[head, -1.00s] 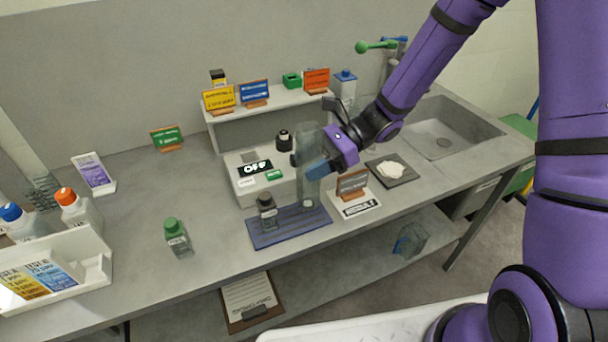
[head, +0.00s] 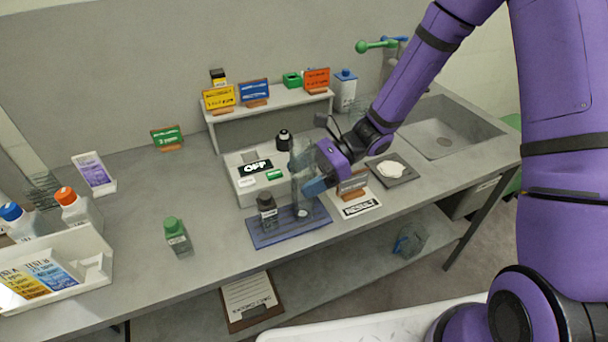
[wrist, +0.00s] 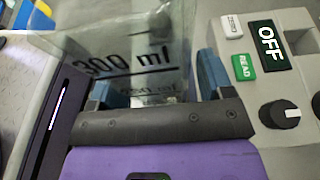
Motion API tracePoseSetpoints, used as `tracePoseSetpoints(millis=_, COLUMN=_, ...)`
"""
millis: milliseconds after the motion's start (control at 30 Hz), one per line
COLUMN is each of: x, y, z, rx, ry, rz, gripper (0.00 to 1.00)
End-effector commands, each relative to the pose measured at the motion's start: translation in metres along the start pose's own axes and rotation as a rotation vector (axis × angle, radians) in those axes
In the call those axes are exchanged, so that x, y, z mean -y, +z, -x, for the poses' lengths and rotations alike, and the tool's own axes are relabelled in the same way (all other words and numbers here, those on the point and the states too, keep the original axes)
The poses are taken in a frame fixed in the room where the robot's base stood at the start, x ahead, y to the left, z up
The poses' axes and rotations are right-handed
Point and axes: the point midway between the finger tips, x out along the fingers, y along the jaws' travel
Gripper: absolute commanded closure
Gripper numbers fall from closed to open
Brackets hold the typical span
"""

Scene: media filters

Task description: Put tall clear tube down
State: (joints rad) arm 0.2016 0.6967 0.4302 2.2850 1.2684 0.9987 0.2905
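The tall clear tube (head: 298,158) is upright in my gripper (head: 308,178), over the right part of the blue mat (head: 262,240). Its lower end appears at or just above the mat; I cannot tell whether it touches. In the wrist view, the tube's clear wall with "300 ml" lettering (wrist: 125,60) lies between the two blue fingers (wrist: 155,88). My gripper looks shut on the tube. A small dark bottle (head: 267,212) stands on the mat just left of the tube.
A grey device reading OFF (head: 243,190) stands behind the mat, close to my gripper. A RESULT card (head: 358,206) and a dark pad with white material (head: 391,169) are to the right. A green-capped bottle (head: 178,238) stands left.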

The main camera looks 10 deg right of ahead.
Motion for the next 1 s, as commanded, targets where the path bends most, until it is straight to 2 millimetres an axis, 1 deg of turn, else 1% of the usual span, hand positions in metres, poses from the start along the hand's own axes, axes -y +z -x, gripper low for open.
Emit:
tracePoseSetpoints(millis=200, x=0.0, y=0.0, z=0.0, rx=0.0, ry=0.0, rz=0.0, gripper=0.26)
tracePoseSetpoints(millis=300, x=0.0, y=0.004, z=0.001, rx=0.0, ry=0.0, rz=0.002, gripper=0.26)
tracePoseSetpoints(millis=367, x=0.0, y=0.003, z=0.008, rx=0.0, ry=-0.001, rz=0.002, gripper=0.26)
tracePoseSetpoints(millis=467, x=0.001, y=0.003, z=0.024, rx=-0.002, ry=-0.004, rz=0.001, gripper=0.26)
tracePoseSetpoints(millis=800, x=0.0, y=0.003, z=0.09, rx=-0.001, ry=-0.003, rz=0.001, gripper=0.26)
tracePoseSetpoints(millis=900, x=0.001, y=0.003, z=0.104, rx=0.0, ry=-0.002, rz=0.002, gripper=0.26)
tracePoseSetpoints(millis=1000, x=0.001, y=0.003, z=0.114, rx=0.0, ry=-0.002, rz=0.0, gripper=0.26)
